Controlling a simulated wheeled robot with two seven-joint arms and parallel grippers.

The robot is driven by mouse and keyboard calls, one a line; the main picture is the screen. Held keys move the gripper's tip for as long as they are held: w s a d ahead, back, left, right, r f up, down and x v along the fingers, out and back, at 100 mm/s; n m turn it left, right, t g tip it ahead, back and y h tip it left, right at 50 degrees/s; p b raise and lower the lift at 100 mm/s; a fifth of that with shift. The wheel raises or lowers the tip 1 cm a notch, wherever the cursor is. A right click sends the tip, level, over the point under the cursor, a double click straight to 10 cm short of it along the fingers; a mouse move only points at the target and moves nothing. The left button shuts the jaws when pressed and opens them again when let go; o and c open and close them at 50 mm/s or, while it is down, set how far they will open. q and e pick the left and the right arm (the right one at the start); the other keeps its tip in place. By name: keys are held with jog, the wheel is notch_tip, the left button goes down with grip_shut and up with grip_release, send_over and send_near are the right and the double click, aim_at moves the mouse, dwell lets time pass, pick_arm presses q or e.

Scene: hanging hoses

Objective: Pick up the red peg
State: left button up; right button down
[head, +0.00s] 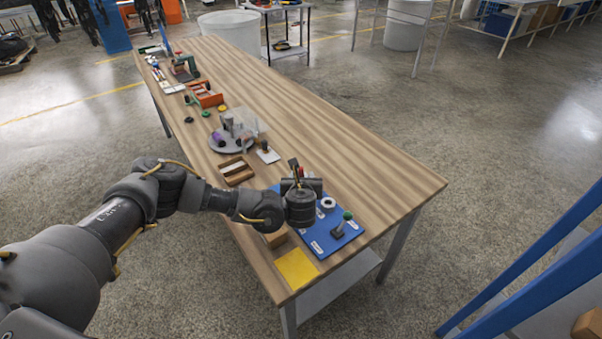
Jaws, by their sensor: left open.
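My left gripper (297,169) is over the blue board (321,243) near the right end of the long wooden table. It is open, and its dark fingers point away from me. A small red piece (301,172), which looks like the top of the red peg, shows at the fingertips. I cannot tell whether the fingers touch it. The gripper body hides its lower part and part of the board. My right gripper is not in view.
The blue board also carries a white ring (328,203) and a green-knobbed lever (347,215). A yellow square (296,268) lies at the near edge. A wooden tray (236,171) and a grey round stand (231,143) are further left.

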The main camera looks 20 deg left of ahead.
aim_at(301, 169)
pick_arm(q)
jog(key=shift+w+a, duration=0.1)
jog(key=shift+w, duration=0.1)
jog(key=p+x, duration=0.1)
jog(key=x, duration=0.3)
jog(key=shift+a+r+p, duration=0.1)
jog(key=shift+a+p, duration=0.05)
jog(key=shift+p, duration=0.15)
jog(key=shift+w+f, duration=0.2)
jog(key=shift+w, duration=0.15)
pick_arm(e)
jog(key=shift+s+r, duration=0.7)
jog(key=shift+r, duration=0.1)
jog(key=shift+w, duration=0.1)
pick_arm(q)
jog(key=shift+a, duration=0.1)
grip_shut()
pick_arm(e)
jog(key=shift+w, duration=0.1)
